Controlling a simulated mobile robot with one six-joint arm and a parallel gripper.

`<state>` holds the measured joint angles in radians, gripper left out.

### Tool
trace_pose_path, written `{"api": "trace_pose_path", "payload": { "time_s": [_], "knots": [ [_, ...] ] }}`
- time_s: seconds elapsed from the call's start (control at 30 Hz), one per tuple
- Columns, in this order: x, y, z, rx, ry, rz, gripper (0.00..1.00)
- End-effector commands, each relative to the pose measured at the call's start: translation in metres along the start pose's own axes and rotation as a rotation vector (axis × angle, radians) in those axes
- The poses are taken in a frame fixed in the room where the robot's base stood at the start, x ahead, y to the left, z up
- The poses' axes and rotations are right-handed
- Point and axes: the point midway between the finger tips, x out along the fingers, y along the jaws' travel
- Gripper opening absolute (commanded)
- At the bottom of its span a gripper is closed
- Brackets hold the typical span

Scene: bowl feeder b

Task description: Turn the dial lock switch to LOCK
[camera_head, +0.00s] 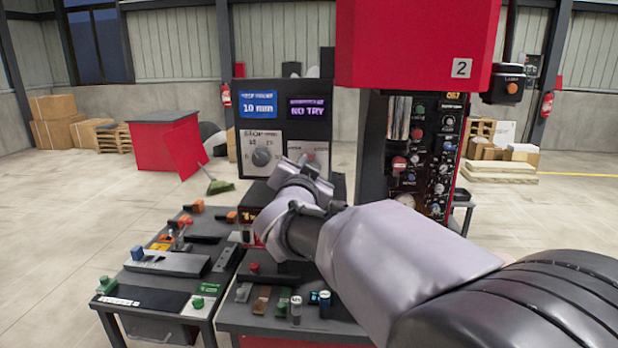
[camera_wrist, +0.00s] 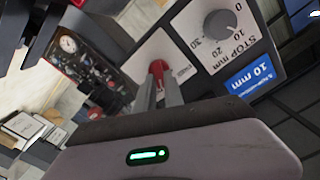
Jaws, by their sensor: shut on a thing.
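The light grey panel (camera_head: 283,140) carries a large dark grey dial (camera_head: 262,156) marked STOP mm and, to its right, a small red switch (camera_head: 311,155). In the wrist view the panel appears turned over, with the dial (camera_wrist: 221,23) at upper right and the red switch (camera_wrist: 158,67) near the middle. My gripper (camera_head: 313,166) is at the panel in front of the switch. In the wrist view its two fingers (camera_wrist: 160,82) are closed on the red switch from both sides. The fingers partly hide the switch, and its small labels are unreadable, so I cannot tell its setting.
Above the panel, a blue display (camera_head: 259,106) reads 10 mm and a purple display (camera_head: 307,108) reads NO TRY. A red machine head (camera_head: 415,45) hangs at upper right, above a black control column (camera_head: 425,150). A cluttered bench (camera_head: 170,262) stands at lower left.

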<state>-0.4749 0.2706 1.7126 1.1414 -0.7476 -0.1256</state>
Motion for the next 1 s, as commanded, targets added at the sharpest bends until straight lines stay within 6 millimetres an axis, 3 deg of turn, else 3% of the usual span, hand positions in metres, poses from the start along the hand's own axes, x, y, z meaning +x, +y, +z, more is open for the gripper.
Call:
{"api": "trace_pose_path", "payload": {
  "time_s": [0.4,1.0],
  "knots": [
    [0.0002,0.0023,0.0015,0.227,0.0,0.0,0.0],
    [0.0001,0.0021,0.0003,0.283,0.0,0.001,0.0]
  ]
}}
